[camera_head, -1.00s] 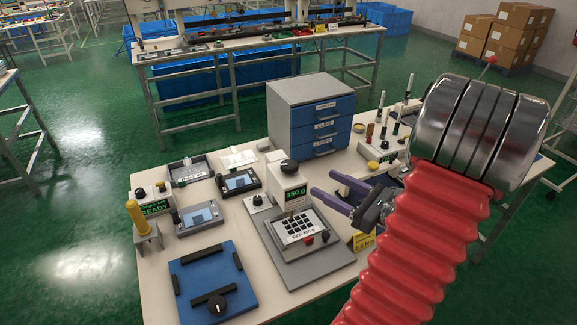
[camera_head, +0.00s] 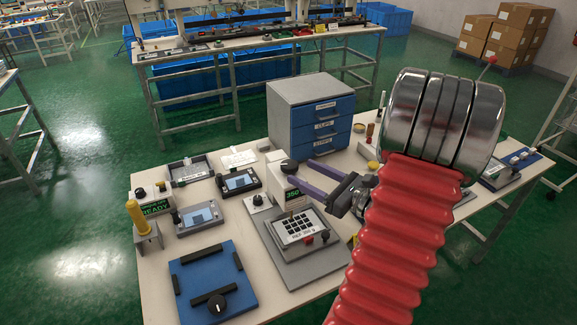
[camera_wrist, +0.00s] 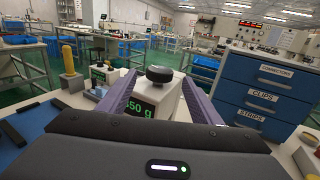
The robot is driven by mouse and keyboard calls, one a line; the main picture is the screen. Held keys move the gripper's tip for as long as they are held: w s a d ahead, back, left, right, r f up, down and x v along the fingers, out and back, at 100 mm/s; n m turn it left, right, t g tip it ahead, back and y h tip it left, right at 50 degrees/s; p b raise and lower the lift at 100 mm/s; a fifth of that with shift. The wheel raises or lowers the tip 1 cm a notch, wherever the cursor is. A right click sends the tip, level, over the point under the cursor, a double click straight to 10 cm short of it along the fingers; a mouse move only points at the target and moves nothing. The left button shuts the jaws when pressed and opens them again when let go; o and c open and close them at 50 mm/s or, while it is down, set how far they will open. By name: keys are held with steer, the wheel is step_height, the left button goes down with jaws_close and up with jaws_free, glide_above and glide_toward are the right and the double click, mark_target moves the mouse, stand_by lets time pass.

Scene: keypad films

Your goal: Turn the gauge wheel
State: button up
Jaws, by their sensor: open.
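The gauge is a pale box (camera_wrist: 166,99) with a green "350 g" display, partly cut off by a finger in the wrist view. Its black wheel (camera_head: 290,167) sits on top, and also shows in the wrist view (camera_wrist: 159,74). My gripper (camera_head: 300,171) has two purple fingers, spread apart and empty. In the wrist view the wheel appears between the fingertips, with a gap on each side. In the head view the tips are just right of the wheel. I cannot tell how far the wheel lies between them.
A keypad unit (camera_head: 299,231) stands in front of the gauge. A blue-drawer cabinet (camera_head: 311,118) stands behind my fingers, close on the right in the wrist view. A blue plate with a black knob (camera_head: 213,283), small devices and a yellow-handled lever (camera_head: 135,214) are on the left.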

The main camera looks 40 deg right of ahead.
mark_target(296, 169)
steer(key=shift+w+a, duration=0.15)
steer(key=shift+w, duration=0.9)
steer(key=shift+w+a, duration=0.2)
steer(key=shift+w, duration=0.9)
steer(key=shift+w+a, duration=0.15)
steer(key=shift+w, duration=0.9)
steer(key=c, duration=1.1)
